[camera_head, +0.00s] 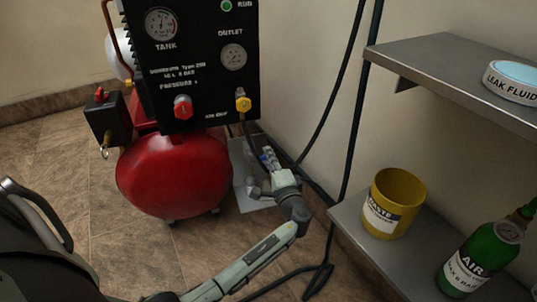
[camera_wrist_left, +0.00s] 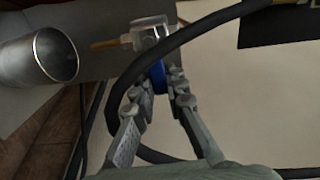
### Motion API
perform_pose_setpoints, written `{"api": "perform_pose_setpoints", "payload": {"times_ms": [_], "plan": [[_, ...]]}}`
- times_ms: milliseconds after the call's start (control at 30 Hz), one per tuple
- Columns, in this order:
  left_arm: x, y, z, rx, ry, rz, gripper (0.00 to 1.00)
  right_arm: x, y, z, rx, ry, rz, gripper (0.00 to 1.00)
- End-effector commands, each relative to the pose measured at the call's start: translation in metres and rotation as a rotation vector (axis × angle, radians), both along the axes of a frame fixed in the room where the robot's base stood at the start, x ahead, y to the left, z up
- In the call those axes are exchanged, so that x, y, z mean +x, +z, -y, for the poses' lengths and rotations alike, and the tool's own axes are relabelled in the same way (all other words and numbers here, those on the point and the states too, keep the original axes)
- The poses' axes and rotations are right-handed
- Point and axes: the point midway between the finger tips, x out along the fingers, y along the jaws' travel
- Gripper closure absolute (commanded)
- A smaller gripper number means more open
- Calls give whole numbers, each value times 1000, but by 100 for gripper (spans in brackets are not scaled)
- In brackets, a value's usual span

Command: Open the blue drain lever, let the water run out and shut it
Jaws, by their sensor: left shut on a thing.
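The blue drain lever (camera_wrist_left: 157,77) shows between the fingertips of my left gripper (camera_wrist_left: 160,98) in the left wrist view. My left gripper is shut on it. A pale metal valve fitting (camera_wrist_left: 150,38) with a brass-coloured pipe lies just beyond. In the head view my left gripper (camera_head: 272,163) reaches beside the red tank (camera_head: 175,172), and a bit of blue shows at its fingertips. An open metal cup (camera_wrist_left: 40,60) stands left of the fittings in the wrist view. I cannot see any water running. The lever's exact angle is partly hidden by the fingers. My right gripper is out of view.
A black hose (camera_wrist_left: 190,35) curves across the wrist view close to my fingers. A black gauge panel (camera_head: 200,60) stands above the tank. On the right, the lower shelf (camera_head: 350,228) carries a yellow waste bucket (camera_head: 395,200) and a green air bottle (camera_head: 480,258).

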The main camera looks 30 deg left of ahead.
Motion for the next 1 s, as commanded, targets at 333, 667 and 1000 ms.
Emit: {"api": "perform_pose_setpoints", "payload": {"times_ms": [333,667,1000], "plan": [[-1,-4,1,45,0,-55,100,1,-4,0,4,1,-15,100],[-1,-5,1,47,-1,-58,100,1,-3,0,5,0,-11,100],[0,-4,1,46,-1,-55,66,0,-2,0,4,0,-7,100]]}}
